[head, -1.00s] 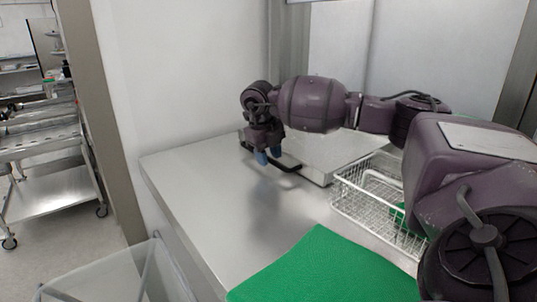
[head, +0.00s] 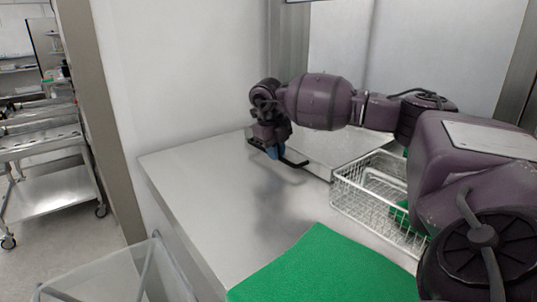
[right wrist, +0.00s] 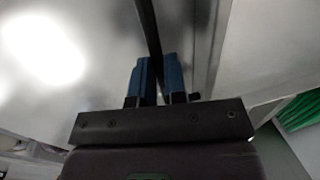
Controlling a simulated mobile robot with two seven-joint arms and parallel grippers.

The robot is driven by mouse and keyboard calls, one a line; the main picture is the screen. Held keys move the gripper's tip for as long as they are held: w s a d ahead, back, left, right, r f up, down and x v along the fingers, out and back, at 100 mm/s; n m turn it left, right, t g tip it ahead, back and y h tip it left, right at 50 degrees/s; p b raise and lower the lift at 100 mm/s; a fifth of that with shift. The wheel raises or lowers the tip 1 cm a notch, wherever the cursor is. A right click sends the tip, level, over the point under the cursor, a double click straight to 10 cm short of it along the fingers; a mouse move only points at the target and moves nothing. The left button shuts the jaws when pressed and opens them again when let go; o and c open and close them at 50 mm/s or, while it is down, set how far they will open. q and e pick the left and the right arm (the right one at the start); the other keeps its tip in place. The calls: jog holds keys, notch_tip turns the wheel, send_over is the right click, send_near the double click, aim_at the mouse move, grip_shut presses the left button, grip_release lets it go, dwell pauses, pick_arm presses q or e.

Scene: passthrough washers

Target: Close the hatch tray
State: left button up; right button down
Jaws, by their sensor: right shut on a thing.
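The hatch tray (head: 335,152) is a flat metal tray at the back of the steel counter, partly hidden behind my right arm. Its black bar handle (head: 294,162) sticks out on its left side. My right gripper (head: 273,153) points down at the handle, with its blue fingers on it. In the right wrist view the blue fingers (right wrist: 159,70) are shut on the dark handle bar (right wrist: 147,25), which runs up between them. My left gripper is not in view.
A white wire basket (head: 345,204) with something green inside stands right of the tray. A green mat (head: 325,270) lies at the counter front. The counter's left part (head: 215,190) is bare. A clear bin (head: 110,275) stands below, and a steel cart (head: 50,180) stands far left.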

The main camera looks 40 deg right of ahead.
aim_at(322, 146)
jog(key=d, duration=0.6)
jog(key=s+d+b, duration=0.1)
jog(key=d, duration=0.5)
jog(key=s+d, duration=0.1)
jog(key=d, duration=0.5)
jog(key=shift+d+r, duration=0.1)
jog(key=shift+d, duration=0.1)
jog(key=shift+r, duration=0.1)
jog(key=c, duration=1.6)
grip_release()
jog(key=o, duration=0.4)
jog(key=shift+d, duration=0.15)
jog(key=shift+o, duration=0.2)
